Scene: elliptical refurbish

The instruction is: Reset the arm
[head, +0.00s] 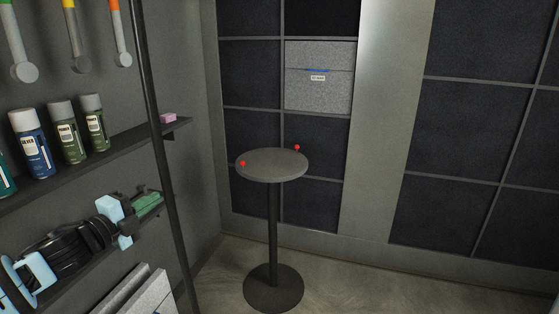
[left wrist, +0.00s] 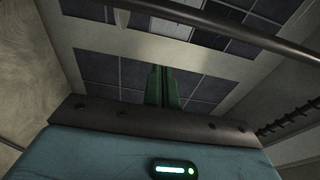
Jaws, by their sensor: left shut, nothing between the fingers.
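My left gripper (left wrist: 160,72) shows in the left wrist view, with its green fingers together and nothing between them. The bluish wrist body fills the bottom of that view. I cannot make out either gripper in the head view. My right gripper is in neither view.
A small round table (head: 272,166) on a pedestal stands mid-room, with a red item (head: 243,163) at its left and another at its far right edge. Shelves (head: 100,160) with spray cans and cable line the left. A grey box (head: 318,80) sits in the wall grid. Floor right of the table is clear.

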